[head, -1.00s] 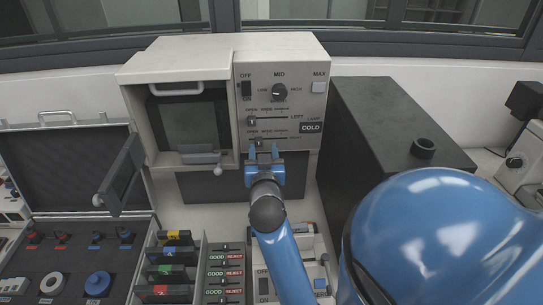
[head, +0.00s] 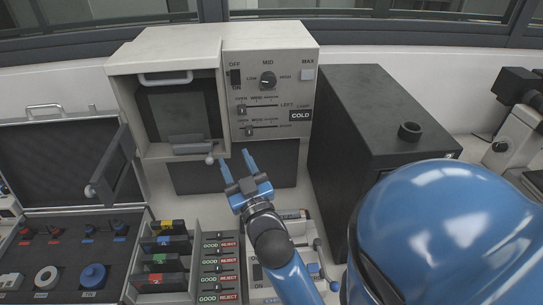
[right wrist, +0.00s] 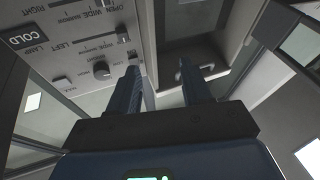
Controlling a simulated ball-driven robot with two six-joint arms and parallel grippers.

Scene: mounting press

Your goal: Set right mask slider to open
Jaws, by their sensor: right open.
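The right mask slider (head: 250,131) is the lower of two small sliders on the pale press panel (head: 288,95). Its dark knob sits towards the OPEN side, a little right of the OPEN label. The left slider knob (head: 242,109) above it is under OPEN. My right gripper (head: 236,161) is open and empty, with its fingers pointing up, below the panel and apart from the knob. My left gripper is not in view.
A press window with a handle (head: 192,148) stands left of the panel. A black box (head: 370,120) stands close on the right. An open case (head: 70,225), a slide rack (head: 165,262) and GOOD/REJECT strips (head: 220,270) lie in front.

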